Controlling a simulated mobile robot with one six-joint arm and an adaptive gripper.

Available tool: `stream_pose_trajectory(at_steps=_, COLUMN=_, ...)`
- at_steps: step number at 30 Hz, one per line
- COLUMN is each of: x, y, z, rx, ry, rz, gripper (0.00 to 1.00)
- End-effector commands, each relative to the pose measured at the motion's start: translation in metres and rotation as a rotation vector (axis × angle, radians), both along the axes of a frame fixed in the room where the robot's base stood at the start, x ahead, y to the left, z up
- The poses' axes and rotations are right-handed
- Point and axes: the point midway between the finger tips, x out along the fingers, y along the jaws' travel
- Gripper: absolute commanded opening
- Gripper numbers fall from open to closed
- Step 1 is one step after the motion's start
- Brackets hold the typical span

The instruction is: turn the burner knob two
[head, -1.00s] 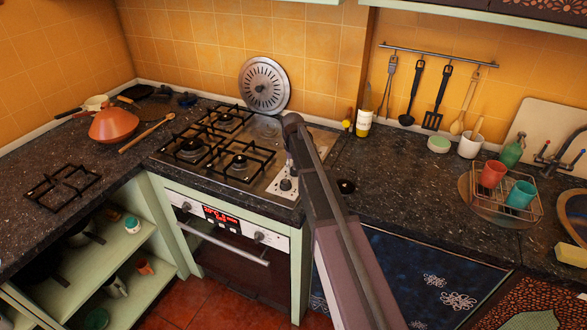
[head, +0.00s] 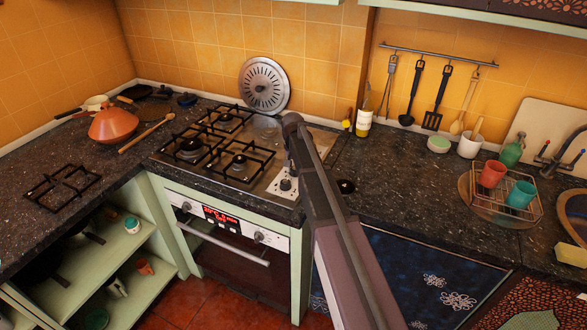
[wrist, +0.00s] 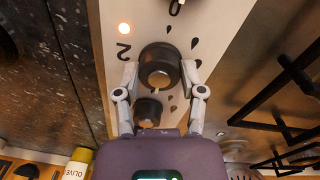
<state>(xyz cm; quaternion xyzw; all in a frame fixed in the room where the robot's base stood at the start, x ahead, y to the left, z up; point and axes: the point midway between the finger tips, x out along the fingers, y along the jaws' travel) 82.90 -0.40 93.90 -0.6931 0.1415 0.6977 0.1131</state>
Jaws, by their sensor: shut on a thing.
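In the wrist view, the burner knob two (wrist: 160,58) is a dark round knob with a paler metallic face, beside a printed "2" on the pale control panel (wrist: 118,75). My gripper (wrist: 160,74) has one fingertip on each side of this knob and is shut on it. A second dark knob (wrist: 148,112) sits between the fingers, closer to the palm, and part of another knob (wrist: 176,6) shows at the top edge. In the head view, the panel (head: 274,188) is at the hob's right end; my arm hides much of it.
Black pan grates (head: 240,163) stand on the hob beside the panel. A round metal lid (head: 264,86) leans on the back wall. An olive bottle (head: 364,122) stands behind, right of my arm. The dark worktop (head: 400,185) right of my arm is mostly clear.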

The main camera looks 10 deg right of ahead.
Motion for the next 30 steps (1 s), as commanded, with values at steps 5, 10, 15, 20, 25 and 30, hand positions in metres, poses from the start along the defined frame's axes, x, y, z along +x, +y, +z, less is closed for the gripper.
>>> stream_pose_trajectory(at_steps=5, x=0.0, y=0.001, z=0.0, rx=0.001, ry=0.001, rz=0.001, gripper=0.87)
stream_pose_trajectory(at_steps=10, x=0.0, y=0.001, z=0.0, rx=0.001, ry=0.001, rz=0.002, gripper=0.87)
stream_pose_trajectory(at_steps=15, x=0.0, y=0.001, z=0.0, rx=0.001, ry=0.001, rz=0.002, gripper=0.87)
stream_pose_trajectory(at_steps=20, x=0.0, y=0.001, z=0.0, rx=0.001, ry=0.0, rz=0.002, gripper=0.87)
stream_pose_trajectory(at_steps=25, x=0.0, y=0.001, z=0.007, rx=0.001, ry=0.0, rz=0.002, gripper=0.87)
stream_pose_trajectory(at_steps=30, x=0.0, y=0.0, z=0.025, rx=0.001, ry=0.0, rz=0.002, gripper=0.87)
